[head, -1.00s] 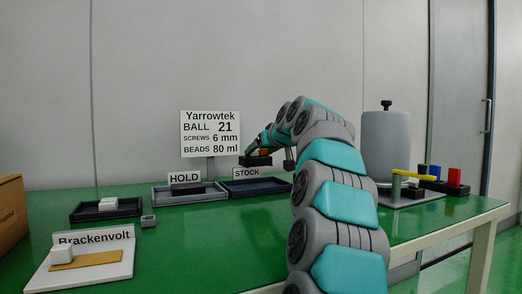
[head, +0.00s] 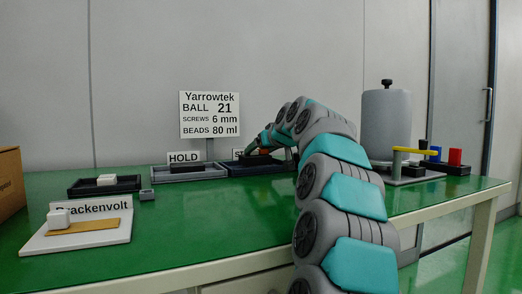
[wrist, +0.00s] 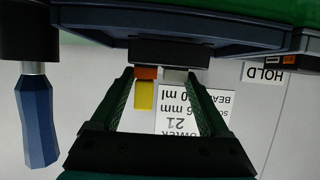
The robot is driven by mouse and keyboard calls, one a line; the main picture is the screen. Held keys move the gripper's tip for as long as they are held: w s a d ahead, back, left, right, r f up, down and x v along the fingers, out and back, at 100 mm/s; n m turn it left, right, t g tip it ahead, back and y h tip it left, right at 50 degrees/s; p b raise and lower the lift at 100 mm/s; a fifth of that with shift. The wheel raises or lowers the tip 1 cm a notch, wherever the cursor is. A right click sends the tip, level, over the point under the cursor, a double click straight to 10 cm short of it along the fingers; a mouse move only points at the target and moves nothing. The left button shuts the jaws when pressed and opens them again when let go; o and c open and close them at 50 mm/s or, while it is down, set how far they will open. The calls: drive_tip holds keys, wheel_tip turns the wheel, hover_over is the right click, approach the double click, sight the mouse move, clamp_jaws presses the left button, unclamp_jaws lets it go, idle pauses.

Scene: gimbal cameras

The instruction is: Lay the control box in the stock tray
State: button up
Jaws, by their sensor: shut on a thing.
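My gripper (wrist: 168,90) is shut on the dark control box (wrist: 170,52), which sits between its fingertips in the wrist view. In the head view the dark box (head: 261,160) shows under my gripper (head: 266,152), over the stock tray (head: 240,174). The tray's wall (wrist: 210,45) also shows close to the box in the wrist view. I cannot tell whether the box touches the tray floor.
The HOLD tray (head: 165,177) with a dark item stands left of the stock tray. Another dark tray (head: 78,190) holds a white block. A grey tank (head: 386,128) and coloured blocks stand at the right. The green table front (head: 210,235) is clear.

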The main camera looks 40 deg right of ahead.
drive_tip(key=shift+f, duration=0.55)
drive_tip(key=o, duration=1.4)
drive_tip(key=shift+c, duration=0.2)
drive_tip(key=shift+s, duration=0.1)
drive_tip(key=shift+v, duration=3.85)
